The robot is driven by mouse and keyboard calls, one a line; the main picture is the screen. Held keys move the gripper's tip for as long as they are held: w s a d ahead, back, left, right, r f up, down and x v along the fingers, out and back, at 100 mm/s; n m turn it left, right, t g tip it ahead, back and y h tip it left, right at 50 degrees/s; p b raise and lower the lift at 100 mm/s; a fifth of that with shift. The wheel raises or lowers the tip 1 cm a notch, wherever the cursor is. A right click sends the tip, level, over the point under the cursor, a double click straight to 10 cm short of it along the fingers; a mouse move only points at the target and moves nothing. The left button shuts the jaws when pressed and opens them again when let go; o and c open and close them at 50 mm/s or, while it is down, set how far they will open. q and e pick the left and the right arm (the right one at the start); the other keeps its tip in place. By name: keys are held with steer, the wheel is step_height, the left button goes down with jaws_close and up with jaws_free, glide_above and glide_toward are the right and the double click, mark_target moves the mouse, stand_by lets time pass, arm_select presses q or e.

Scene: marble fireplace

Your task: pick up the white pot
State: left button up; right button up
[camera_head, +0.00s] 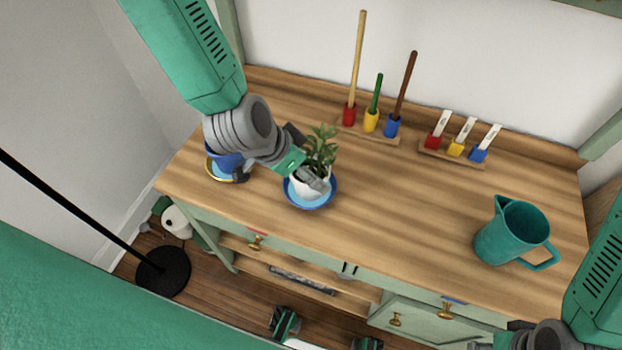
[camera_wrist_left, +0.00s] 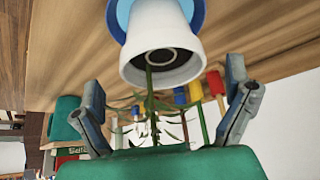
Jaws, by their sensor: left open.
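The white pot (camera_head: 299,190) holds a green leafy plant (camera_head: 320,150) and stands on a blue saucer (camera_head: 328,199) on the wooden top. My left gripper (camera_head: 305,161) is at the pot and plant from the upper left, and partly covers them. In the left wrist view the white pot (camera_wrist_left: 165,25) lies ahead, between the lines of the two spread, empty fingers (camera_wrist_left: 165,82). I cannot tell whether the fingers touch it. My right gripper (camera_head: 490,344) is only partly seen at the bottom right edge, and its fingers are unclear.
A blue pot (camera_head: 226,161) stands left, behind my left wrist. At the back are a rack of tall sticks in coloured cups (camera_head: 371,120) and a rack of labelled cups (camera_head: 456,149). A teal pitcher (camera_head: 510,233) stands right. The middle of the wooden top (camera_head: 410,200) is clear.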

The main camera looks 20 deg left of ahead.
mark_target(314, 171)
arm_select(q)
steer(key=x, duration=0.3)
steer(key=shift+w+a+f, duration=0.1)
steer(key=shift+w+f, duration=0.05)
steer(key=shift+f, duration=0.05)
steer(key=c, duration=1.5)
steer(key=shift+r, duration=0.1)
steer(key=shift+r, duration=0.1)
